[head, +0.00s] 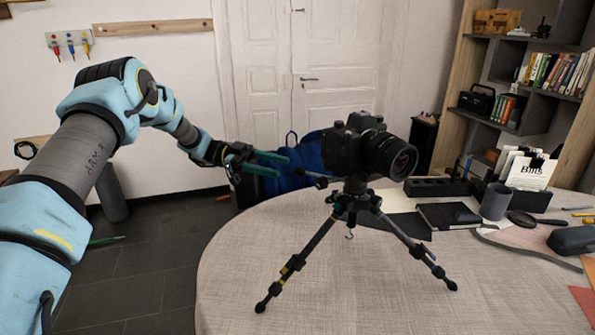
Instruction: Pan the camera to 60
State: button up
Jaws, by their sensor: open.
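A black camera (350,148) sits on a small dark tripod (352,205) on the round table. Its lens (398,158) points to the right and a little toward me. A thin pan handle (312,176) sticks out to the left from the tripod head. My gripper (283,164) comes in from the left, with its green fingers apart. The fingertips are close to the left of the camera and near the handle. I cannot tell whether they touch the handle. No degree scale can be read on the tripod.
The table (240,275) has a light cloth, clear at the front left. A notebook (447,216), a grey mug (495,201), a magnifying glass (522,219) and a dark case (572,239) lie to the right. A blue bag (305,155) stands behind the gripper. Shelves stand at the back right.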

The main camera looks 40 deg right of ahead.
aim_at(303, 172)
jog(key=p+x, duration=0.4)
jog(key=x, duration=0.5)
jog(key=shift+s+r, duration=0.1)
jog(key=shift+s, duration=0.3)
jog(key=shift+s+d, duration=0.2)
jog(key=shift+s, duration=0.2)
grip_shut()
dwell(0.6)
